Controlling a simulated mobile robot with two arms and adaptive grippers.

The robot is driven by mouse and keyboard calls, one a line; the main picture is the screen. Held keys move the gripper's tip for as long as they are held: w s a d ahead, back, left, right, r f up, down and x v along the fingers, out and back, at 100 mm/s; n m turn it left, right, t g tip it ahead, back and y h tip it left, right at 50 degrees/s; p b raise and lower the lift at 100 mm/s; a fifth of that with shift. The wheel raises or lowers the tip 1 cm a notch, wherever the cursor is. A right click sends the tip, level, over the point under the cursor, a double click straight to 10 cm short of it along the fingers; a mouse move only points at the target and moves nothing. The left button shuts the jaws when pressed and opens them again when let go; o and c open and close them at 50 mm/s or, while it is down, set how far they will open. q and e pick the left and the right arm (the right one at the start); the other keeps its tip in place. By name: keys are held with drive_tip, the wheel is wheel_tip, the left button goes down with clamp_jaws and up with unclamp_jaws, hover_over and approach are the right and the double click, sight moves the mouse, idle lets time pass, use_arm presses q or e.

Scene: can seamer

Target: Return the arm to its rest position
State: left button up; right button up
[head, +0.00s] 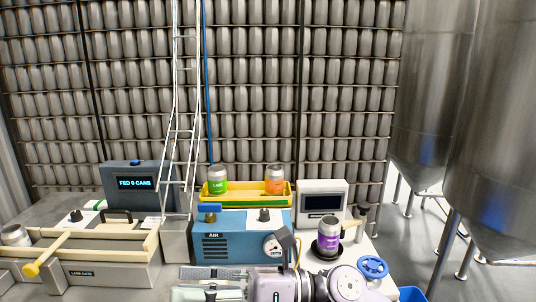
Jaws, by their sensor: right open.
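My right gripper (208,285) is at the bottom of the head view, in front of the blue machine, with its arm coming in from the lower right. It is open, and I see no can between its fingers; its lower part is cut by the picture edge. My left gripper is not in view. A purple-labelled can (328,234) stands upright on a black round base (325,252), behind my right arm and apart from the gripper. My arm hides part of the bench front.
The blue machine (240,240) carries a gauge. Behind it, a yellow tray (247,199) holds a green can (217,180) and an orange can (275,180). A blue handwheel (372,267) is close to my arm. The lane gate (100,275) is left, beneath a display reading "FED 0 CANS" (135,183).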

drive_tip(key=w+d+r+m+t+y, duration=0.4)
drive_tip(key=w+d+m+t, duration=0.1)
drive_tip(key=m+t, duration=0.55)
drive_tip(key=w+d+f+m+t+h, duration=0.4)
drive_tip(key=d+m+t+h, duration=0.55)
drive_tip(key=m, duration=0.75)
drive_tip(key=d+f+m+g+h, duration=0.2)
drive_tip(key=d+f+m+h, duration=0.45)
drive_tip(key=f, duration=0.35)
drive_tip(key=d+f+m+g+h, duration=0.1)
drive_tip(key=d+f+m+h, duration=0.45)
drive_tip(key=f+m, duration=0.35)
drive_tip(key=s+d+f+m+g+h, duration=0.1)
drive_tip(key=s+d+f+m+g, duration=0.1)
drive_tip(key=s+f+g, duration=0.65)
drive_tip(key=s+d+f+m+g+h, duration=0.1)
drive_tip(key=s+d+f+m+g, duration=0.15)
drive_tip(key=s+f, duration=0.95)
drive_tip(key=s+f+g, duration=0.1)
drive_tip(key=s+f, duration=0.2)
drive_tip(key=f, duration=1)
drive_tip(key=s+f+g, duration=0.1)
drive_tip(key=s+f, duration=0.2)
drive_tip(key=f, duration=0.9)
drive_tip(key=s+d+f+n+g, duration=0.1)
drive_tip(key=s+d+f, duration=0.2)
drive_tip(key=s+f, duration=1.1)
drive_tip(key=shift+s, duration=0.75)
